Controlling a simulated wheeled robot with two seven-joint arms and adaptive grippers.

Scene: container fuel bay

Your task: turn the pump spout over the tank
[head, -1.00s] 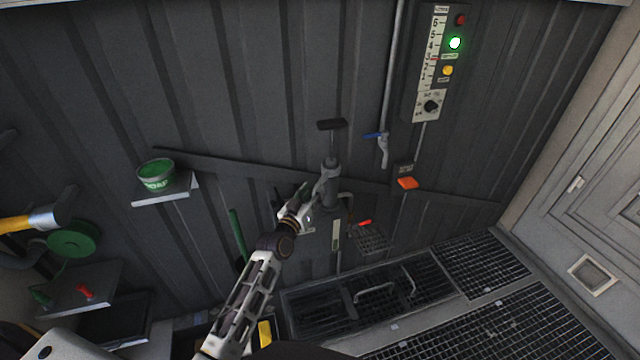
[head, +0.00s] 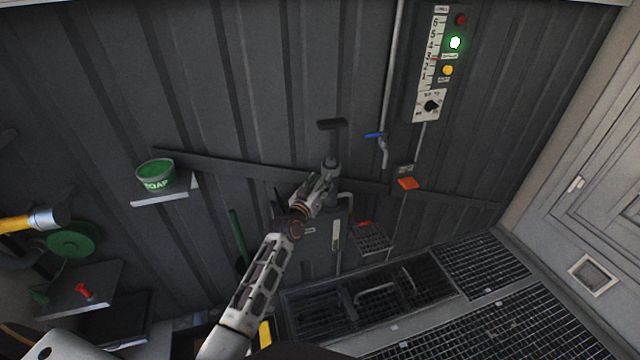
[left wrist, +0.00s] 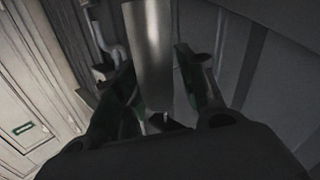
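The hand pump (head: 331,168) stands against the dark ribbed wall, with a T-shaped handle (head: 332,124) on top. Its grey curved spout (head: 347,201) points to the right and bends down. My left gripper (head: 326,182) is at the pump, in front of its body, and hides part of it. In the left wrist view a grey metal cylinder (left wrist: 150,50) lies between the fingers, with gaps visible beside it; I cannot tell which pump part it is. The left gripper looks open. I cannot make out the tank for certain. My right gripper is not in view.
A grated trough (head: 340,283) with handles lies below the pump. A green soap tub (head: 156,176) sits on a shelf at left.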

